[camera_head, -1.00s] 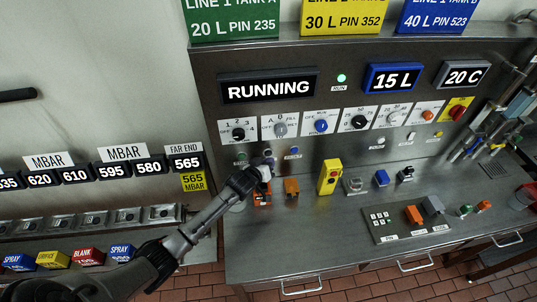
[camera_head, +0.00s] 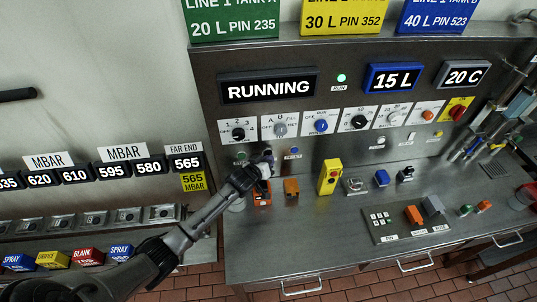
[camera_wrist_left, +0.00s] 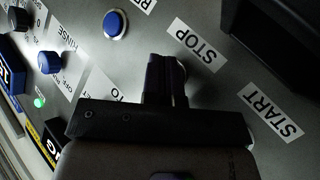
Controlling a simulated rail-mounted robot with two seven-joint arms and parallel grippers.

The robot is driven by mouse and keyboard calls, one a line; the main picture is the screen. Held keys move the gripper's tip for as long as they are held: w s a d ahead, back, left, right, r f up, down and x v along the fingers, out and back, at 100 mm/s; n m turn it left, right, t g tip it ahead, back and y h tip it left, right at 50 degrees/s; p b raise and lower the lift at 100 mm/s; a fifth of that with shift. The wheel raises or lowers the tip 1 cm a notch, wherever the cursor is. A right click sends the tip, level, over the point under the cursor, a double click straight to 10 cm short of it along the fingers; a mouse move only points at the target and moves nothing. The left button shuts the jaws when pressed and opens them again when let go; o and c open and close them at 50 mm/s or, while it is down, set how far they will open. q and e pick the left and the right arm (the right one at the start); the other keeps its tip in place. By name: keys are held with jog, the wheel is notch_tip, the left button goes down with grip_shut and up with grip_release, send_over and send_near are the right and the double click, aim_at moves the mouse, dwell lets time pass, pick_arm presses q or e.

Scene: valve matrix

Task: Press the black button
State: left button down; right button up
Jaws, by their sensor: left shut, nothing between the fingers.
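My left gripper (camera_head: 266,161) is at the metal control panel, under the row of dials, between a green button and a blue button (camera_head: 292,153). In the left wrist view its fingers (camera_wrist_left: 166,72) are shut and empty, pointing at the panel beside the STOP label (camera_wrist_left: 196,44). A rounded edge shows just behind the fingertips, perhaps the black button; the rest is hidden by them. I cannot tell whether the fingers touch it. The blue button also shows in the left wrist view (camera_wrist_left: 115,24). My right gripper is not in view.
A START label (camera_wrist_left: 272,112) lies right of the fingers in the wrist view. Dials, such as the blue knob (camera_head: 321,125), line the panel above.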

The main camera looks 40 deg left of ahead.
pick_arm(q)
jog(key=shift+w+a, duration=0.15)
jog(key=shift+a, duration=0.05)
dwell(0.3)
jog(key=shift+d, duration=0.1)
dwell(0.3)
jog(key=shift+s+d+p, duration=0.55)
jog(key=shift+p, duration=0.15)
jog(key=s+d+p, duration=0.3)
jog(key=shift+s+d, duration=0.15)
jog(key=shift+d, duration=0.25)
dwell(0.5)
